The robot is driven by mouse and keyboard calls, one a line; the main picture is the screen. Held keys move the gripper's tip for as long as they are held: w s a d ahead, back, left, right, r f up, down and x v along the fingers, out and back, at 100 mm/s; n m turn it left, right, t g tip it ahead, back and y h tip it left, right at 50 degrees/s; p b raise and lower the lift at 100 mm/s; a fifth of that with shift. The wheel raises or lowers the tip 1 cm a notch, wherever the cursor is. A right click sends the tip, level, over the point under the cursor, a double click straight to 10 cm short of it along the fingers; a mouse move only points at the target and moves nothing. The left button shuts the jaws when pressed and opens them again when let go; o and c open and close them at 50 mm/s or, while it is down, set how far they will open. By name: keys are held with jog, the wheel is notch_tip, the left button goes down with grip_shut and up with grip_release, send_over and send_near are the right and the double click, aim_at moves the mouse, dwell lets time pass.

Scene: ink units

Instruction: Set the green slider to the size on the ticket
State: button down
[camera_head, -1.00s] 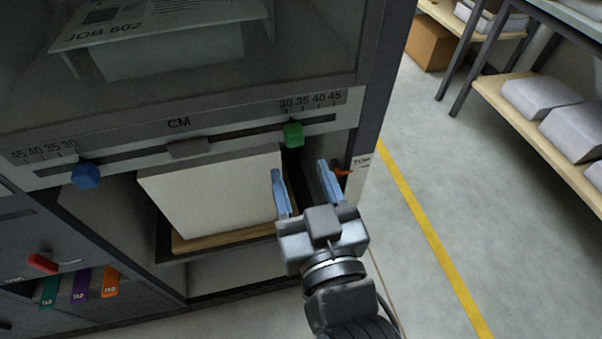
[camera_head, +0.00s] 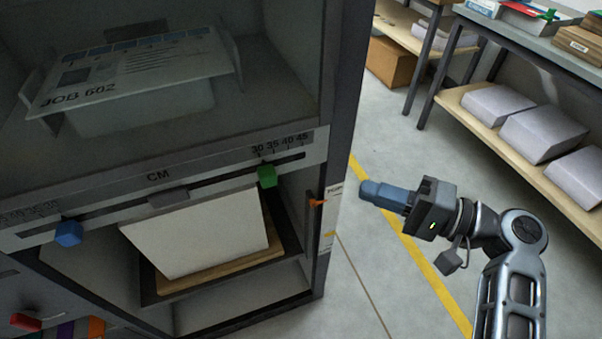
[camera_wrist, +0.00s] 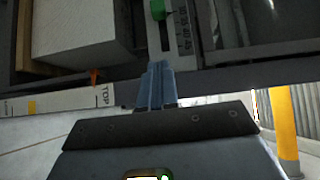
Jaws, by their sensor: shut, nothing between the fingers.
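The green slider (camera_head: 267,176) sits on the rail under the right-hand CM scale (camera_head: 280,144), near the 30 and 35 marks; I cannot tell its exact reading. It also shows at the top of the wrist view (camera_wrist: 158,10). The ticket (camera_head: 135,72), headed JOB 602, lies tilted in the dim upper bay; its size is too small to read. My gripper (camera_head: 366,190) is shut and empty, right of the cabinet and apart from the slider. In the wrist view its fingertips (camera_wrist: 159,66) point toward the cabinet front, below the slider.
A blue slider (camera_head: 68,233) is on the rail's left part. A white paper stack (camera_head: 195,235) fills the bay below the rail. An orange pointer (camera_head: 317,202) sticks out by the TOP label. Shelves with grey packs (camera_head: 540,133) stand at right; floor between is clear.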

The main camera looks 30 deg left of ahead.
jog(key=p, duration=0.2)
send_near(267, 176)
jog(key=w+a+f, duration=0.1)
jog(key=w+a, duration=0.2)
jog(key=w, duration=0.2)
jog(key=shift+s+a+f+p, duration=0.1)
jog(key=shift+s+a+p, duration=0.25)
jog(key=shift+s+a, duration=0.4)
jog(key=shift+s+a+f+p, duration=0.1)
jog(key=shift+s+a+p, duration=0.2)
jog(key=shift+s+a, duration=0.45)
jog(key=shift+s+d, duration=0.15)
jog(key=shift+s, duration=0.05)
